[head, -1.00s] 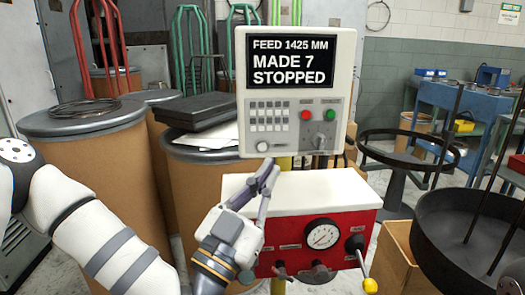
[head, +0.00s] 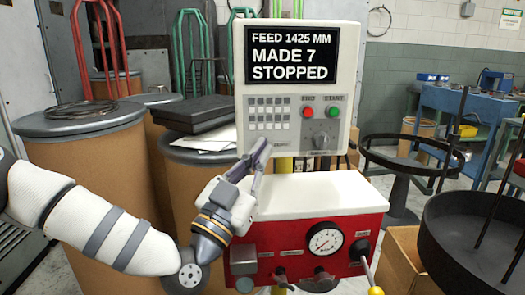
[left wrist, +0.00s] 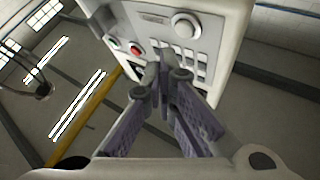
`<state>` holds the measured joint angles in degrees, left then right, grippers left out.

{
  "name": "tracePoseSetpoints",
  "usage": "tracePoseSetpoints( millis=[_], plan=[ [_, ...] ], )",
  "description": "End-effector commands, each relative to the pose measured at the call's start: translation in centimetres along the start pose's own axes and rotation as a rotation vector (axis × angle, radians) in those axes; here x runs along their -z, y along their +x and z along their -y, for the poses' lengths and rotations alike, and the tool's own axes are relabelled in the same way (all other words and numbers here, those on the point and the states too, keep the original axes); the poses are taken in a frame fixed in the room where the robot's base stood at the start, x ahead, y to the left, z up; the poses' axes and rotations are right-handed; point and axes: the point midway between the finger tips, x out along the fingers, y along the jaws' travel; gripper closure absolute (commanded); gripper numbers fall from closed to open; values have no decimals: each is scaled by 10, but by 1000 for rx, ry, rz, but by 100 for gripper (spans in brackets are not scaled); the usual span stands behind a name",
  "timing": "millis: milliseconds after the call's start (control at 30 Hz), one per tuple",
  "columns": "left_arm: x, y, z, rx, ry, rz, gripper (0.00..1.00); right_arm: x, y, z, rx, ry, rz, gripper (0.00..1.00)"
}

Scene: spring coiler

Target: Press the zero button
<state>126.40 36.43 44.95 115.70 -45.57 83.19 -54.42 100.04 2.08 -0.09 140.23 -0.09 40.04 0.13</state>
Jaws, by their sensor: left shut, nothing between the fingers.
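The control box (head: 292,140) has a screen (head: 293,55) reading "FEED 1425 MM, MADE 7, STOPPED". Its panel holds a keypad, a red button (head: 308,113), a green button (head: 334,111) and a lever knob. A round pale button (left wrist: 186,25) shows in the left wrist view; its label is too small to read. In the head view my left gripper's fingertips (head: 260,148) cover that button's place at the panel's lower left. My left gripper (left wrist: 163,68) is shut and empty, its tips close to the panel; contact cannot be told. My right gripper is out of view.
Below the box is a red machine housing (head: 277,237) with a white top, a gauge (head: 325,239) and a yellow-tipped lever (head: 375,291). Drums (head: 92,125) stand at left. A black round tray (head: 440,225) stands at right.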

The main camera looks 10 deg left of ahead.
Motion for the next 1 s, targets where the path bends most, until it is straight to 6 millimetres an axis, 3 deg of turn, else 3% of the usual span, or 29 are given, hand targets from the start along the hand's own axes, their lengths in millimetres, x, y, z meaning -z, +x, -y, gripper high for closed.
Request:
tracePoseSetpoints(
  millis=[233, 1000],
  plan=[
    [-5, 8, 6, 0, 0, -1, 100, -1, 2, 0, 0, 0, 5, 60],
    [-4, 8, 6, -1, 0, -1, 100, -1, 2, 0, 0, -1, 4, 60]
  ],
)
